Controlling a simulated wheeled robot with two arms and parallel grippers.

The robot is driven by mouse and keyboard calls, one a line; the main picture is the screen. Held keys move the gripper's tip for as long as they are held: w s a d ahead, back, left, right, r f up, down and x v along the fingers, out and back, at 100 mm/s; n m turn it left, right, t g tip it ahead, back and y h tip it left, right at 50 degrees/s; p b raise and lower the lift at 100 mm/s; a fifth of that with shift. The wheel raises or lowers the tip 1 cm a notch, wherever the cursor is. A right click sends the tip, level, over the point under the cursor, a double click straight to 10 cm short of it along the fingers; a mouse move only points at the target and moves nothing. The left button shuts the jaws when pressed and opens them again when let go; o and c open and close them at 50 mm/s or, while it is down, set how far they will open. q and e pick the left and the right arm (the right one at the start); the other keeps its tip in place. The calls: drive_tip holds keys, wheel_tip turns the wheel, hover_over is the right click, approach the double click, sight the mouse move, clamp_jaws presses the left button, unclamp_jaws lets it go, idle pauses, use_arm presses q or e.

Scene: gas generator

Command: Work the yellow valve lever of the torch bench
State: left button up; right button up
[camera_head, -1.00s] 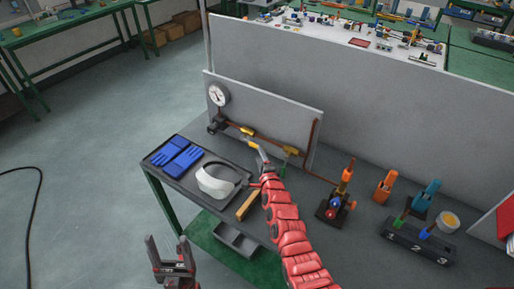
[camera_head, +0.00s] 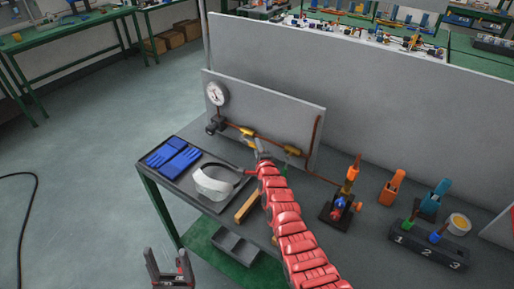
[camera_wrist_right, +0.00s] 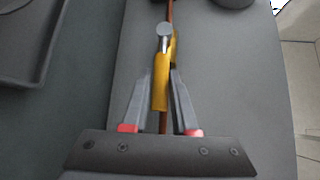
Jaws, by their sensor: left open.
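The yellow valve lever (camera_wrist_right: 160,90) points down from a round silver pivot on a copper pipe in the right wrist view. In the head view a yellow valve part (camera_head: 248,132) shows on the pipe of the grey upright panel, beside my right gripper (camera_head: 262,147). My right gripper's fingers (camera_wrist_right: 160,77) stand on either side of the lever, with narrow gaps visible; contact is not clear. My left gripper (camera_head: 168,262) is open and empty, low in front of the bench.
A pressure gauge (camera_head: 216,93) and a second yellow fitting (camera_head: 292,150) are on the panel. Blue gloves (camera_head: 174,156) and a white visor (camera_head: 215,182) lie in a dark tray. A torch stand (camera_head: 340,207) and a numbered block (camera_head: 428,246) are at the right.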

clamp_jaws()
idle(1.1)
